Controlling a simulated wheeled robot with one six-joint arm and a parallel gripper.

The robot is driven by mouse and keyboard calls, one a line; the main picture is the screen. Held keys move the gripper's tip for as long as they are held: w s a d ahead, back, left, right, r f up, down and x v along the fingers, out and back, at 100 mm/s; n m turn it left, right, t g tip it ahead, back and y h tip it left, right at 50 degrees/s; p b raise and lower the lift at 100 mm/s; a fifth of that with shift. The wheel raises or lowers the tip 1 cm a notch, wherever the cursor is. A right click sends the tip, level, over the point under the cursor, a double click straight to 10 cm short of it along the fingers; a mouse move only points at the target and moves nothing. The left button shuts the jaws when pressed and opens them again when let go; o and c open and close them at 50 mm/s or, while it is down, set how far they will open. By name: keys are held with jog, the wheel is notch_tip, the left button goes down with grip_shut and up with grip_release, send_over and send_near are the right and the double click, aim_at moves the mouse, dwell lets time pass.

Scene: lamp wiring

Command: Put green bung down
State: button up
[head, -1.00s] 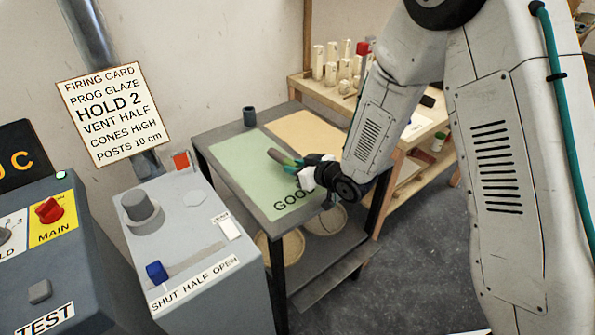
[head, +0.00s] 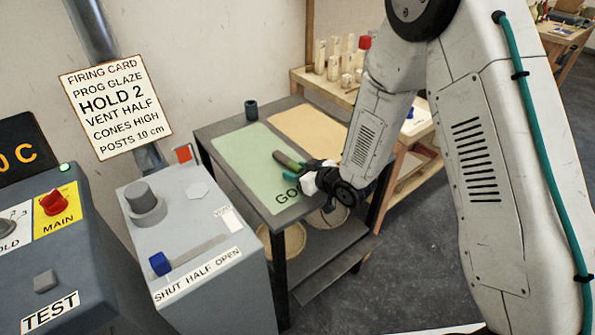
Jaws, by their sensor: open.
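My gripper (head: 300,170) is over the pale green mat (head: 245,150) marked "GOO…", its last letters covered by the arm. The mat lies on a dark metal table. The jaws are open.
A tan mat (head: 308,128) lies beside the green one. A grey control box (head: 195,235) stands at left. A wooden bench (head: 330,92) with pale posts is behind.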

jog(key=shift+r, duration=0.2)
jog(key=v, duration=1.2)
jog(key=shift+d, duration=0.1)
jog(key=s+d+r+m+g+h, duration=0.1)
jog(key=s+d+r+m+h, duration=0.15)
jog(key=d+r+h, duration=0.35)
jog(key=s+d+r+m+g+h, duration=0.2)
jog(key=s+d+r+h, duration=0.1)
jog(key=d+r, duration=0.45)
jog(key=s+r+m+g, duration=0.1)
jog(key=s+r+g, duration=0.2)
jog(key=s, duration=0.8)
jog(key=s+d+r+m+g, duration=0.1)
jog(key=s+r, duration=0.5)
jog(key=s, duration=0.6)
jog(key=shift+d+m+g, duration=0.35)
jog(key=shift+m+g, duration=0.4)
jog(key=shift+g, duration=0.25)
jog(key=shift+r, duration=0.1)
